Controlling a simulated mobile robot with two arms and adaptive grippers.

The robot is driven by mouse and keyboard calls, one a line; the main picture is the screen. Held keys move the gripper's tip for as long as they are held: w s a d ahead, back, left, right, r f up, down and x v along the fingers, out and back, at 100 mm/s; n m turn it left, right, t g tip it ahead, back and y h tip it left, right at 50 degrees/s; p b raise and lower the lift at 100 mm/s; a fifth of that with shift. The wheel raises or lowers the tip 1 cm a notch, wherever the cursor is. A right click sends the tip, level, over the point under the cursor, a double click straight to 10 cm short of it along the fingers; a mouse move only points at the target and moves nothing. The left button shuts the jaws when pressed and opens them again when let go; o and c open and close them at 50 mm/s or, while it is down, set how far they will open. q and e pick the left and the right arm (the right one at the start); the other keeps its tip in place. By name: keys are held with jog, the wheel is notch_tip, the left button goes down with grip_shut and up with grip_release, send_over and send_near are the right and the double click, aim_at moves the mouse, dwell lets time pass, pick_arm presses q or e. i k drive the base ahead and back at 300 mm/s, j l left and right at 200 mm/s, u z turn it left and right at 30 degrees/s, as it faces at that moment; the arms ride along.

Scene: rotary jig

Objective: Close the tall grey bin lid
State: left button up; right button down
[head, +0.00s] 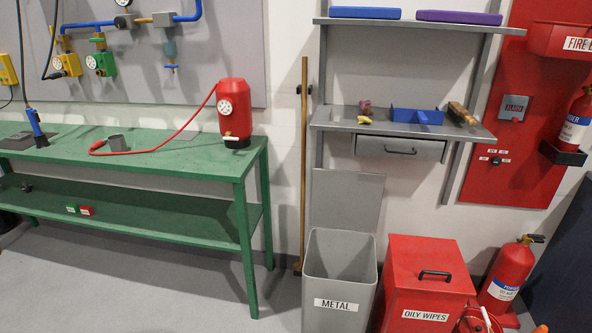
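The tall grey bin (338,284) stands on the floor right of the green bench, with a white label reading METAL on its front. Its flat grey lid (346,199) is open and stands upright behind the bin's mouth, near the wall. The top of the bin is uncovered and its inside walls show. The bottom of the bin's inside cannot be made out. Neither of my grippers is in the head view.
A red OILY WIPES bin (428,275) with a shut lid stands close on the right. A fire extinguisher (508,270) stands beyond it. The green bench (190,165) is at left, a wooden pole (304,170) behind. A shelf with a drawer (400,148) hangs above the lid.

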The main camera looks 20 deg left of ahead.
aim_at(342, 199)
jog(key=i+l+u, duration=0.2)
jog(key=u, duration=0.25)
jog(key=i+l+u, duration=0.1)
jog(key=l+u, duration=0.35)
jog(key=i+l+u, duration=0.1)
jog(key=l+u, duration=0.15)
jog(key=u, duration=0.15)
jog(key=l+u, duration=0.45)
jog(key=i+j, duration=0.05)
jog(key=j, duration=0.05)
